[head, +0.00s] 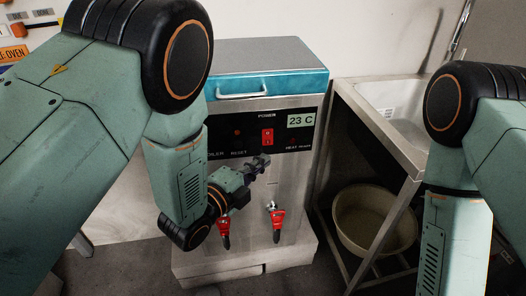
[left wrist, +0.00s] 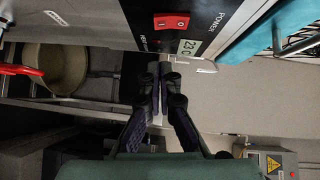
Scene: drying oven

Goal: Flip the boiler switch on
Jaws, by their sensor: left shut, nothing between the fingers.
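The boiler (head: 290,180) is a steel box with a blue-rimmed lid and a black control panel. Its red power switch (head: 267,137) sits under the word POWER, and it also shows near the top of the left wrist view (left wrist: 171,23). My left gripper (head: 263,160) is shut and empty, just below the switch and in front of the panel's lower edge. In the left wrist view its closed fingertips (left wrist: 164,70) point toward the panel, apart from the switch. My right arm is at the right, its gripper out of view.
A display (head: 301,120) reading 23 C is right of the switch. Two red-handled taps stick out below, including the right tap (head: 277,222). A steel sink stand (head: 385,130) stands close on the right, with a beige basin (head: 375,218) beneath.

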